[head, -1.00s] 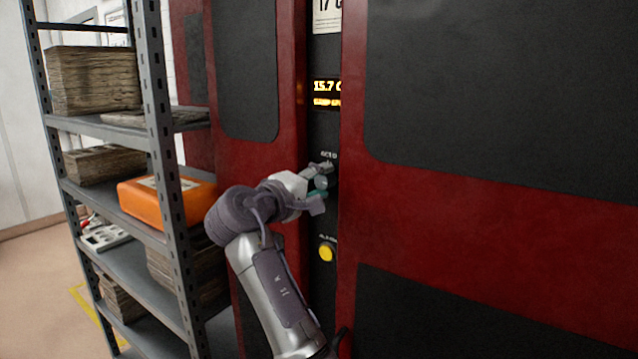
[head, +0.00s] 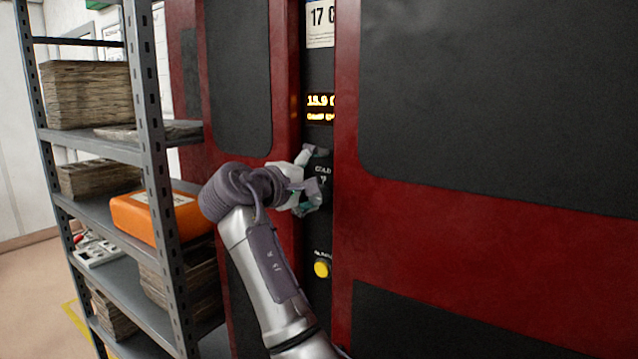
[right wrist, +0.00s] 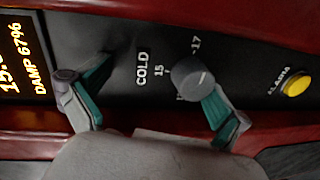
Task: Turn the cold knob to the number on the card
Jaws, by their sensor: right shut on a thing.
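The card (head: 320,24) at the top of the dark control strip reads "17 C". Below it, an amber display (head: 320,107) shows a reading ending in .9; its first digits are blurred, and the right wrist view shows "15." and "DAMP 67%". The grey cold knob (right wrist: 192,78) shows in the right wrist view, with "COLD", 15 and 17 printed around it. My right gripper (right wrist: 152,92) is at the knob, one finger against its lower side, the other by the COLD label. In the head view my right gripper (head: 310,174) hides the knob. My left gripper is out of view.
A yellow alarm button (head: 321,269) sits below on the same strip. Red and black cabinet panels (head: 480,215) flank the strip. A grey metal shelf (head: 150,110) stands left, holding stacks and an orange case (head: 150,213).

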